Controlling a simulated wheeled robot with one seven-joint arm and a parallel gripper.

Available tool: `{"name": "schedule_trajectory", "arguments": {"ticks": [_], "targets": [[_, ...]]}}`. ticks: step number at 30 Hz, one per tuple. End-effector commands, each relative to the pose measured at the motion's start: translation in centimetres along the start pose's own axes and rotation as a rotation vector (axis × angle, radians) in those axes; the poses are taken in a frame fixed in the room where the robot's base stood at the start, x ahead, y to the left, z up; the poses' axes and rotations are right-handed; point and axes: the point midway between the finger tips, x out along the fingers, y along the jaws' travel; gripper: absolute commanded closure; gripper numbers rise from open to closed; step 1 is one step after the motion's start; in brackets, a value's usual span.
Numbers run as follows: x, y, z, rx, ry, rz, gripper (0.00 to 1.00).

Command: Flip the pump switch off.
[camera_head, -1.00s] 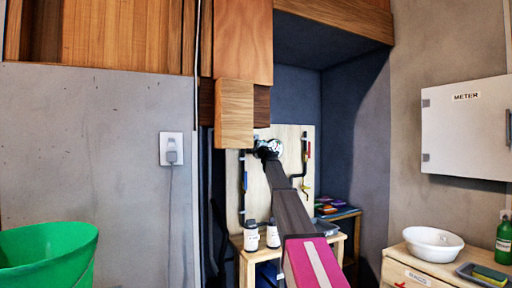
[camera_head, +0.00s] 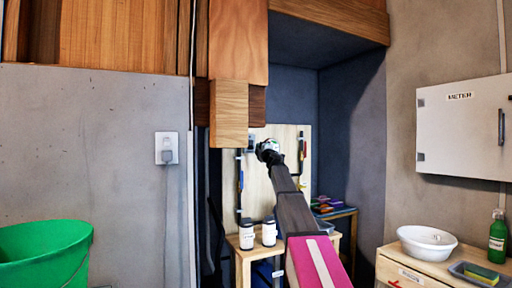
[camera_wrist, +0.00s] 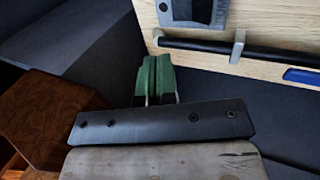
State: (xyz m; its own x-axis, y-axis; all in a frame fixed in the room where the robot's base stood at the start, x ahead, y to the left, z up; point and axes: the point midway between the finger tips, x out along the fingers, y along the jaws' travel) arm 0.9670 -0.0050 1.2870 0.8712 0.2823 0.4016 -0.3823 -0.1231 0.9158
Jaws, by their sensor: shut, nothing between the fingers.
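The pump switch shows as a grey plate (camera_wrist: 195,12) with partly visible lettering at the top edge of the wrist view, on a pale wooden board (camera_wrist: 265,20). The switch's lever and position cannot be made out. In the head view a small grey box (camera_head: 251,141) on the board (camera_head: 258,190), just left of my gripper, looks like the same plate. My gripper (camera_wrist: 157,62) has green fingers, shut together and empty. In the wrist view the fingertips are below and left of the plate, apart from it. In the head view my gripper (camera_head: 268,148) is in front of the board's upper part.
A black pipe (camera_wrist: 200,46) in grey clips runs along the board, with a blue part (camera_wrist: 302,76) at right. Wooden cabinets (camera_head: 230,105) hang close to my arm's left. White bottles (camera_head: 268,231) stand on a small table below. A dark alcove wall (camera_head: 350,130) is at right.

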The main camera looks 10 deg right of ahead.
Motion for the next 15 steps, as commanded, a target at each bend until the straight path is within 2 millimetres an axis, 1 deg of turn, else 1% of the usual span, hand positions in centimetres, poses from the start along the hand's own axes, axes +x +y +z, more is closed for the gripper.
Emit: {"name": "schedule_trajectory", "arguments": {"ticks": [1,3,6,15], "targets": [[-1.4,0.3,-0.1,-0.001,-0.001,0.000,1.00],[-2.4,0.6,-0.1,0.000,-0.001,0.001,1.00],[-3.1,0.9,0.0,0.000,-0.001,0.000,1.00],[-3.3,1.0,0.0,0.000,0.000,0.000,1.00]]}}
